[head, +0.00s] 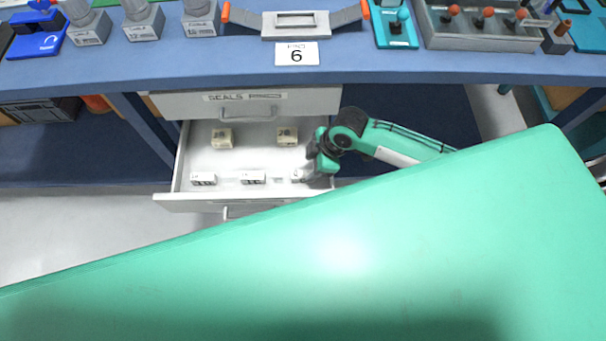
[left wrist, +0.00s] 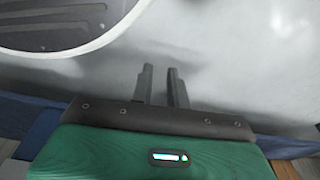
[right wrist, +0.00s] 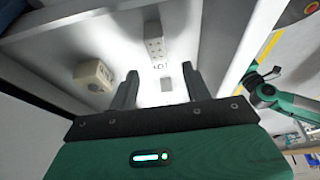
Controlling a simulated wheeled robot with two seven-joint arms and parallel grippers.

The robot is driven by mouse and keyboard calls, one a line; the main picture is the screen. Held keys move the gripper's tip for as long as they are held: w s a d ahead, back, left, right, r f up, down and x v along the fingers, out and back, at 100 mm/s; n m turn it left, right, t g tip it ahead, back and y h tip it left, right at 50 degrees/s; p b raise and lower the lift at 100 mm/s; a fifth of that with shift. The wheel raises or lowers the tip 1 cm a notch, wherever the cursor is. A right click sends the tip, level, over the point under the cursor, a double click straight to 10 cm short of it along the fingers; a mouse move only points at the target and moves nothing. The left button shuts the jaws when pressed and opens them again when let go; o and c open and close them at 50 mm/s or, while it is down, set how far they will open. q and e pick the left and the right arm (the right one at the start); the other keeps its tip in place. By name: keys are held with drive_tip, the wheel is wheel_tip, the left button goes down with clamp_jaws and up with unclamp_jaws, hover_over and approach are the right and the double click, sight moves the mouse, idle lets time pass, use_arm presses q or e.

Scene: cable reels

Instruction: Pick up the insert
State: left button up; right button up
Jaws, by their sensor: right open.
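The open drawer labelled SEALS (head: 240,205) holds several small inserts. Two cream inserts (head: 222,138) (head: 287,137) stand toward the back, and two white inserts with dark openings (head: 203,179) (head: 253,177) stand near the front. My right gripper (head: 303,176) reaches down into the drawer's right front part. In the right wrist view, it is open (right wrist: 160,82), with a small grey-white piece (right wrist: 166,84) showing between the fingers. A cream insert (right wrist: 93,74) is left of them and a white holed insert (right wrist: 153,40) is beyond. My left gripper (left wrist: 162,80) is narrowly open and empty, over the floor.
The blue workbench (head: 150,70) runs above the drawer, with reels' fixtures, a card with a 6 or 9 (head: 297,54) and a grey tray (head: 480,30) on top. The drawer walls stand close around my right gripper. A large green surface (head: 330,250) covers the foreground.

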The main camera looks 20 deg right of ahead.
sight(304, 174)
drive_tip(key=shift+x, duration=2.8)
drive_tip(key=shift+w+d, duration=0.1)
drive_tip(key=shift+d, duration=0.1)
drive_tip(key=shift+c, duration=0.4)
clamp_jaws()
